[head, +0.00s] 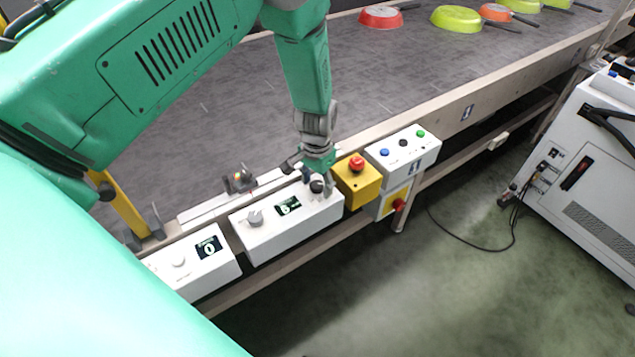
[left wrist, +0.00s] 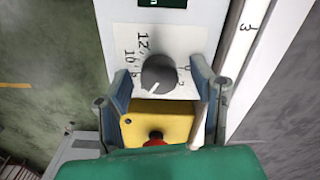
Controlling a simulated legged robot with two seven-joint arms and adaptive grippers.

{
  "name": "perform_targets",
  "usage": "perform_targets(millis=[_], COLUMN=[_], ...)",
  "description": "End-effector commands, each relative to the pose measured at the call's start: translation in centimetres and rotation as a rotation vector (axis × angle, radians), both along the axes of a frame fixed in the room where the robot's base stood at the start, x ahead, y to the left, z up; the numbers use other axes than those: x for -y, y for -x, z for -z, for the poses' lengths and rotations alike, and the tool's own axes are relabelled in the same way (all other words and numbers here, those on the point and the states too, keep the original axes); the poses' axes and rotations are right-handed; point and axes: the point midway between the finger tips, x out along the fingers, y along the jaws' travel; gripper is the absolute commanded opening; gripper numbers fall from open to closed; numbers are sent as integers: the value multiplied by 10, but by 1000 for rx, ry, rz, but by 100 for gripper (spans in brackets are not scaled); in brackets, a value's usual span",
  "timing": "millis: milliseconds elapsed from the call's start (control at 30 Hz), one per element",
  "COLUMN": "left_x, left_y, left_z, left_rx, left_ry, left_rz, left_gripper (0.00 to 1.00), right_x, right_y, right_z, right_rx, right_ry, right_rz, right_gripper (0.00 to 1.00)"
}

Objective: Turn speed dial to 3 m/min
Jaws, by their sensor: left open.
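A dark round dial (head: 316,186) sits on the right part of a white control box (head: 290,227). In the left wrist view the dial (left wrist: 160,73) shows printed numbers around it, 12 and 10 among them; its pale pointer mark faces the lower left. The box's small dark display (head: 288,206) shows a digit I cannot read surely. My left gripper (head: 318,174) is open over the dial. In the left wrist view its fingers (left wrist: 160,82) stand on either side of the dial; contact is unclear. My right gripper is out of view.
A yellow box with a red button (head: 357,163) stands close right of the control box. A white button panel (head: 403,148) is beyond it. Another white box with a display reading 0 (head: 208,247) is at left. Several pans lie on the grey conveyor (head: 400,60).

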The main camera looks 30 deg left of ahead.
Motion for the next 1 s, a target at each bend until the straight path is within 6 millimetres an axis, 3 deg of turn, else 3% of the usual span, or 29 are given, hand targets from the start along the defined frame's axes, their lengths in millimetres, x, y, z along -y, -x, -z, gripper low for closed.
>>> perform_targets(millis=[200,333,367,733,1000], left_x=[0,0,0,0,-1], left_y=[0,0,0,0,0], left_z=[0,0,0,0,0], left_rx=[0,0,0,-1,-1], left_ry=[0,0,0,-1,-1], left_rz=[0,-1,-1,-42,-210], left_gripper=[51,5,2,2,2], right_x=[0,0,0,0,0], right_y=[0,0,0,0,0], right_z=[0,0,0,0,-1], right_rx=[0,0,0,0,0], right_ry=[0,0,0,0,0], right_rz=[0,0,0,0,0], right_gripper=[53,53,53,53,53])
